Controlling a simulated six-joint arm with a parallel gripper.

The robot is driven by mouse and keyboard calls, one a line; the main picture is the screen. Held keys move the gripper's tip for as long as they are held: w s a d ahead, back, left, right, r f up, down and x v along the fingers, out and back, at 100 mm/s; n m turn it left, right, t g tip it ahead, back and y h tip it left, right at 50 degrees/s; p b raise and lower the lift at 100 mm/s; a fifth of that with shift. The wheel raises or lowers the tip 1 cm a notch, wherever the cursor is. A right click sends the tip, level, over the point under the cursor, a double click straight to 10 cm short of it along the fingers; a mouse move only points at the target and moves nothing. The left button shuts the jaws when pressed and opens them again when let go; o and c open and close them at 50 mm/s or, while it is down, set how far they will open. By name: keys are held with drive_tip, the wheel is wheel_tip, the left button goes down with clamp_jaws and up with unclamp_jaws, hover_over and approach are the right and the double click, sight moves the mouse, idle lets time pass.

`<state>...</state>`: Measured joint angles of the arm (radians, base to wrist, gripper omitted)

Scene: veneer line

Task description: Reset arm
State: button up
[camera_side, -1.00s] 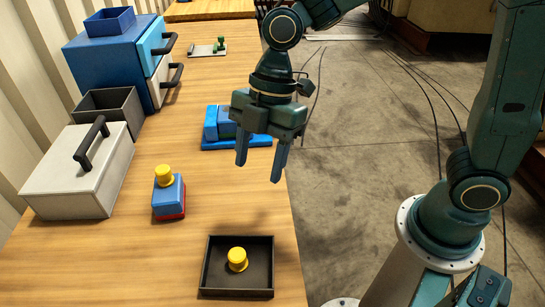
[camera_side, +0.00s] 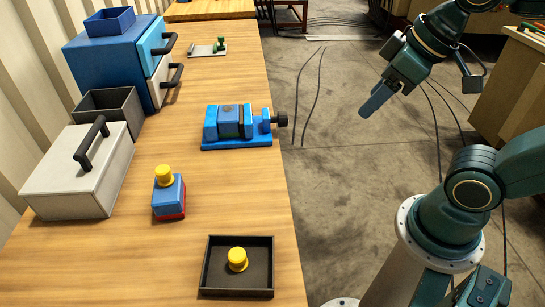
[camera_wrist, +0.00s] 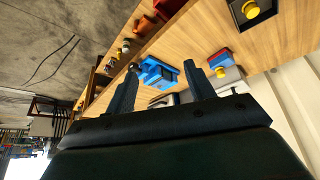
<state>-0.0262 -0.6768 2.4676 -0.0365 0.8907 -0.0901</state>
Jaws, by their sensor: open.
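My gripper (camera_side: 376,101) is open and empty, held above the concrete floor to the right of the table in the side view. It is tilted down toward the left, clear of the table edge. In the wrist view its two fingers (camera_wrist: 160,86) stand apart, with the blue vise seen between them at a distance. No object is between the fingers.
The wooden table (camera_side: 120,262) bears a blue vise (camera_side: 238,127), a blue-and-red block with a yellow knob (camera_side: 168,193), a black tray (camera_side: 208,270) with a yellow piece (camera_side: 237,260), a grey lidded box (camera_side: 75,180), a dark open bin (camera_side: 112,103) and a blue drawer cabinet (camera_side: 112,60).

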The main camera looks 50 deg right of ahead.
drive_tip(key=shift+s+d+m, duration=0.6)
drive_tip(key=shift+s+m, duration=0.15)
drive_tip(key=shift+m, duration=0.15)
